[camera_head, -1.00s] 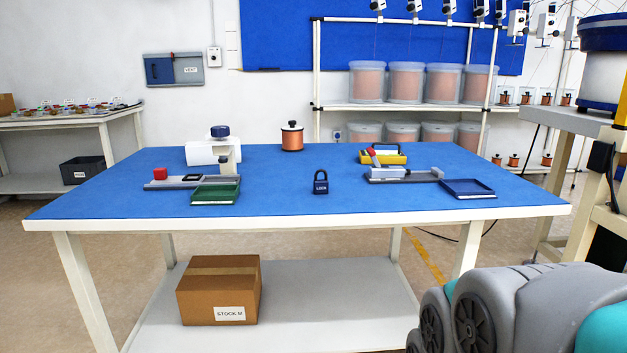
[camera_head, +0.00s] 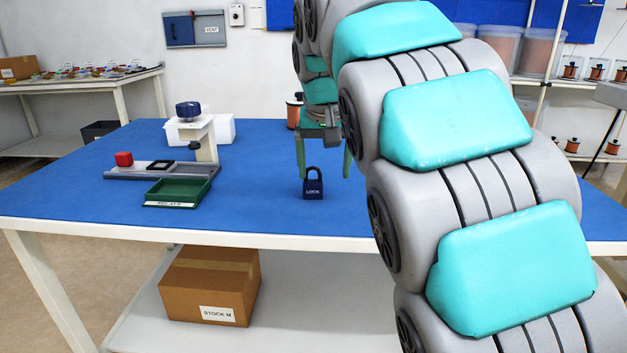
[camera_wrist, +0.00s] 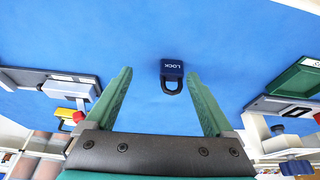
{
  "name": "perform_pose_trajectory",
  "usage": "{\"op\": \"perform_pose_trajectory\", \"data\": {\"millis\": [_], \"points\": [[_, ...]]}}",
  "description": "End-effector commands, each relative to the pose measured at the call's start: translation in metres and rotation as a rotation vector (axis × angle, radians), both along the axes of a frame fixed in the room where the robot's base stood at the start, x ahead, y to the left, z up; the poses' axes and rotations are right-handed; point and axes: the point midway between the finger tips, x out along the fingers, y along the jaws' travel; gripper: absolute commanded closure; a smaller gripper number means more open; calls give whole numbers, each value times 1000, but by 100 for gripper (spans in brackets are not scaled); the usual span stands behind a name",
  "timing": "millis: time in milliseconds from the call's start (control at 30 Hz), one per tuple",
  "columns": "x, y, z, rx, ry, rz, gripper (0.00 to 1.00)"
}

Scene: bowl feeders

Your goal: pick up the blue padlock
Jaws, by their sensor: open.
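The blue padlock (camera_head: 313,186) stands upright on the blue table top (camera_head: 260,205) near its front edge, with "LOCK" on its face and its shackle up. My gripper (camera_head: 325,165) is open, its two green fingers pointing down, just behind and above the padlock in the head view. In the wrist view the padlock (camera_wrist: 172,75) lies between the lines of the two open fingers (camera_wrist: 160,95), a little beyond their tips. The gripper appears empty and apart from the padlock. My arm hides the right part of the table in the head view.
A copper spool (camera_head: 294,112) is behind my gripper. In the wrist view a yellow object (camera_wrist: 77,117) lies left. The table around the padlock is clear.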

Motion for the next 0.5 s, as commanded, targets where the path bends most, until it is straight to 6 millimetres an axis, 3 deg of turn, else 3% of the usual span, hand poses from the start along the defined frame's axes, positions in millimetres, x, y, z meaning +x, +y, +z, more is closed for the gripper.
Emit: {"op": "perform_pose_trajectory", "data": {"millis": [200,500], "points": [[13,20,10,7,-32,22,12],[23,21,-12,7,-32,23,12]]}}
